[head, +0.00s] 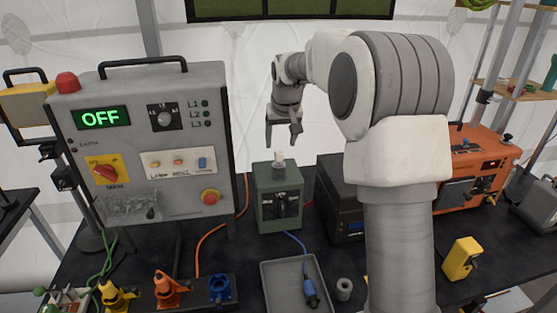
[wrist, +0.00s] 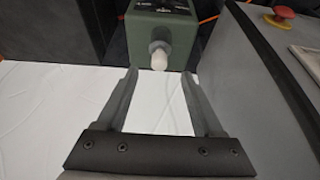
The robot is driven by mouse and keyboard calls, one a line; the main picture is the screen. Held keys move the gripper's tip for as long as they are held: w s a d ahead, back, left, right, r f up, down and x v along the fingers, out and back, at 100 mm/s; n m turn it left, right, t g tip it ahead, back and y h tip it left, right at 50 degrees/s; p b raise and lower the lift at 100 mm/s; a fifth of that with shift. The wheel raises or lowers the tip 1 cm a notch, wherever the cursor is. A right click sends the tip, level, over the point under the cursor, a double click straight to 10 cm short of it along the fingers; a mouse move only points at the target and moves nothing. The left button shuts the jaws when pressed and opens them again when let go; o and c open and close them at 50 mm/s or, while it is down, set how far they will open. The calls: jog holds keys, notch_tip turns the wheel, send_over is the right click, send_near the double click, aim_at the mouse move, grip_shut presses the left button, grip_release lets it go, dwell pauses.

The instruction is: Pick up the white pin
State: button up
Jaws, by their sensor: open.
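The white pin (head: 279,155) stands upright on top of the green box (head: 279,197) in the head view. In the wrist view the white pin (wrist: 158,60) sticks out of a dark round collar (wrist: 158,47) on the green box (wrist: 140,22). My gripper (head: 284,140) is above the pin in the head view, with its fingers pointing down. In the wrist view my gripper (wrist: 158,76) has its fingers spread wide with nothing held between them. The pin shows just beyond the fingertips, roughly midway between them.
A grey control panel (head: 140,212) with a green OFF display stands left of the green box. A black box (head: 335,180) stands close on its right. A grey tray (head: 270,276) with a blue connector (head: 310,291) lies in front. An orange generator (head: 480,165) is farther right.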

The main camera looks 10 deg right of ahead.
aim_at(279, 153)
jog(key=x, duration=0.2)
jog(key=p+x, duration=0.1)
jog(key=x, duration=0.5)
jog(key=shift+w+f, duration=0.1)
jog(key=shift+w, duration=0.25)
grip_shut()
